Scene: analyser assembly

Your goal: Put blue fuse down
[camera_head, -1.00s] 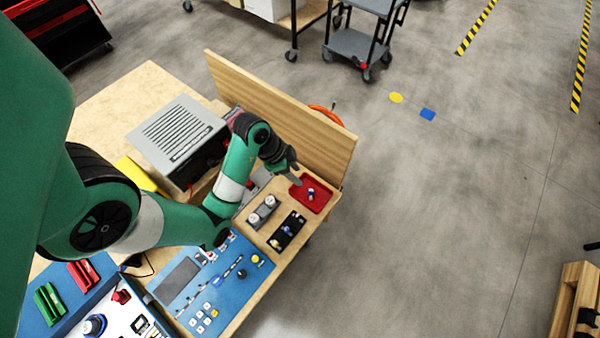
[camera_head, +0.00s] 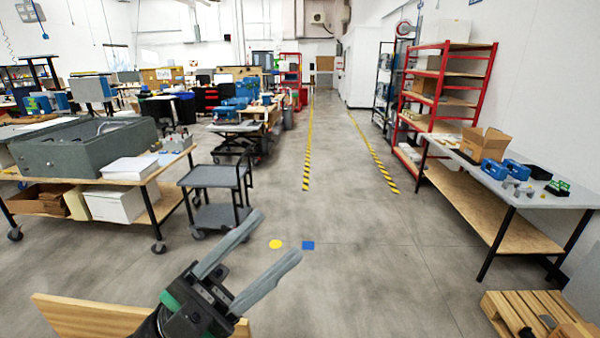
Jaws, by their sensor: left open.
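My left gripper (camera_head: 262,252) is raised in front of the camera at the lower middle, over the floor in the picture. Its two long grey fingers are spread apart with nothing between them. The blue fuse is not in view now, nor are the red tray and the blue panel of the workbench. Only the top of the bench's wooden back board (camera_head: 95,318) shows at the lower left edge. My right gripper is not in view.
A grey two-shelf cart (camera_head: 215,178) stands at the left middle, beside a wooden workbench (camera_head: 125,180) with a grey case (camera_head: 85,148). A grey table (camera_head: 520,182) and a pallet (camera_head: 535,312) are at the right. The floor aisle between is clear.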

